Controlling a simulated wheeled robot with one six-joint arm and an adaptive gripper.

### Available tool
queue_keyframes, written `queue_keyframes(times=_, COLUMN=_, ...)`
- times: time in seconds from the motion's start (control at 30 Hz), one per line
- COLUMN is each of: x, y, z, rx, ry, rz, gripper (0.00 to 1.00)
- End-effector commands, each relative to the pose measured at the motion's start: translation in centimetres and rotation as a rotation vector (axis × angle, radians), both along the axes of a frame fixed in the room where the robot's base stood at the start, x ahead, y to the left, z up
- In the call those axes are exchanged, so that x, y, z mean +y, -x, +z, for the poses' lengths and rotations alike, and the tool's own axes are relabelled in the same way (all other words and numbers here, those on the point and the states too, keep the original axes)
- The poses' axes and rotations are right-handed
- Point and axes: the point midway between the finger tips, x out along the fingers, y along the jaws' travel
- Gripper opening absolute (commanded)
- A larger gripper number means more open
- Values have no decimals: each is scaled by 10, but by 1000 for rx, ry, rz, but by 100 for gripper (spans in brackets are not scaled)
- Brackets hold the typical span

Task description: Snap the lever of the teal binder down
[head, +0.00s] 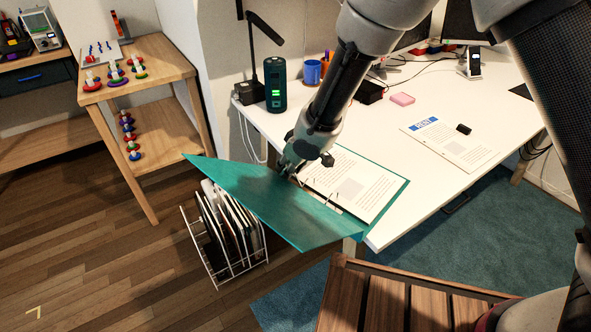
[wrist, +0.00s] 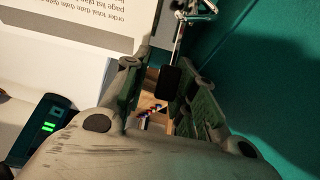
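The teal binder (head: 240,200) lies open at the front left corner of the white desk, its cover sticking out past the edge. Printed pages (head: 350,180) lie on its right side, and metal rings show by the spine. In the wrist view the teal cover (wrist: 280,90) fills the right side. The lever (wrist: 170,80) is a metal arm with a black tip, seen between the fingers near their ends. My gripper (head: 287,168) is over the spine at its far end, and hides the lever in the head view. Its fingers (wrist: 158,85) are apart; contact with the lever is unclear.
A teal cylinder with green lights (head: 276,86) and a black lamp (head: 247,90) stand behind the gripper. A wire rack of folders (head: 228,270) stands on the floor below the cover. A wooden slatted seat (head: 400,300) is in front. A printed sheet (head: 450,145) lies to the right.

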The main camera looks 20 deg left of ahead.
Motion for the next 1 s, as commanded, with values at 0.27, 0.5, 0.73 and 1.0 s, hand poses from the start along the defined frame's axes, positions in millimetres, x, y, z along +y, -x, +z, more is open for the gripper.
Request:
queue_keyframes(times=0.27, x=-3, y=1, z=17, rx=-1, ry=-2, rz=0, gripper=29)
queue_keyframes(times=0.5, x=-8, y=3, z=38, rx=-1, ry=-2, rz=1, gripper=29)
queue_keyframes(times=0.73, x=-13, y=5, z=57, rx=-2, ry=-2, rz=0, gripper=29)
queue_keyframes(times=1.0, x=-17, y=7, z=78, rx=-1, ry=-2, rz=-1, gripper=29)
